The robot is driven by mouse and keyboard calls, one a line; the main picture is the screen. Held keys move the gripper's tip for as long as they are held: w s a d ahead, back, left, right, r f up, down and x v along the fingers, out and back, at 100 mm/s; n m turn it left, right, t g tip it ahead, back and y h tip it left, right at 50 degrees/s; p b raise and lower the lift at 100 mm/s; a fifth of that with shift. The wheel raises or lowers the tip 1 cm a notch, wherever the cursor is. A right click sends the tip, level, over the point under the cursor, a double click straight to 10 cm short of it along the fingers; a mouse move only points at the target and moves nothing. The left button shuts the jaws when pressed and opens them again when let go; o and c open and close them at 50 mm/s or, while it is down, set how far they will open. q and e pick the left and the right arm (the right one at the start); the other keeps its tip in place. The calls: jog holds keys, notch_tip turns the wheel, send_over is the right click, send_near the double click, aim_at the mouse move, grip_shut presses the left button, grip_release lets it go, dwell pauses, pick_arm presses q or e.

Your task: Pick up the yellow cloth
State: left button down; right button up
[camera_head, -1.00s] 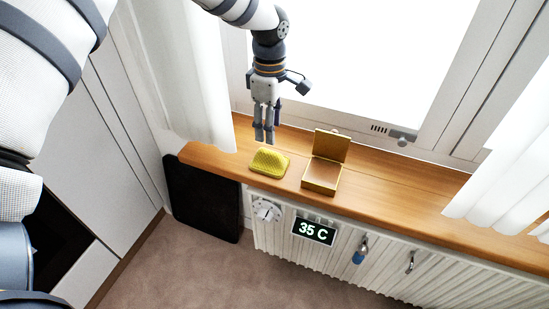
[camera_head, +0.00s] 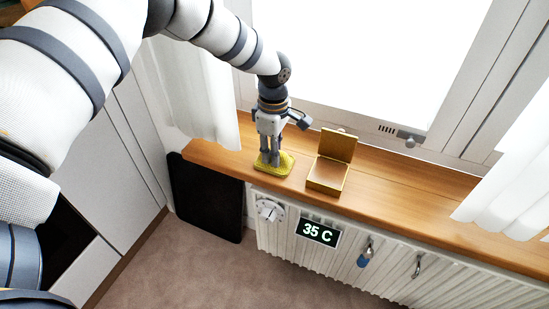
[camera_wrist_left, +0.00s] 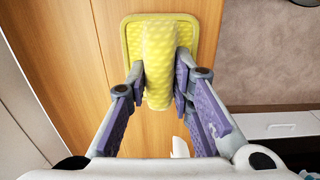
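The yellow cloth (camera_head: 284,167) lies on the wooden sill, left of a small open box. In the left wrist view the cloth (camera_wrist_left: 158,50) is a flat textured piece with a thick raised ridge along its middle. My left gripper (camera_head: 269,163) points down over it, fingertips at cloth level. In the wrist view its fingers (camera_wrist_left: 161,78) stand on either side of the ridge, very close to it; a firm grip is not visible. The finger gap looks as wide as before, so it reads as open. My right gripper is not in view.
The open golden box (camera_head: 327,175) stands on the wooden sill (camera_head: 400,195) just right of the cloth. A white curtain (camera_head: 205,100) hangs on the left. The radiator (camera_head: 345,260) with its 35 C display (camera_head: 320,232) is below. The sill further right is clear.

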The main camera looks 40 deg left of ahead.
pick_arm(q)
notch_tip(320, 180, up, 3)
jog(key=shift+w+r+p, duration=0.1)
jog(key=shift+p, duration=0.25)
jog(key=s+d+r+p, duration=0.3)
jog(key=s+d+r, duration=0.5)
jog(key=s, duration=0.3)
jog(key=shift+d+r, duration=0.4)
jog(key=shift+r, duration=0.5)
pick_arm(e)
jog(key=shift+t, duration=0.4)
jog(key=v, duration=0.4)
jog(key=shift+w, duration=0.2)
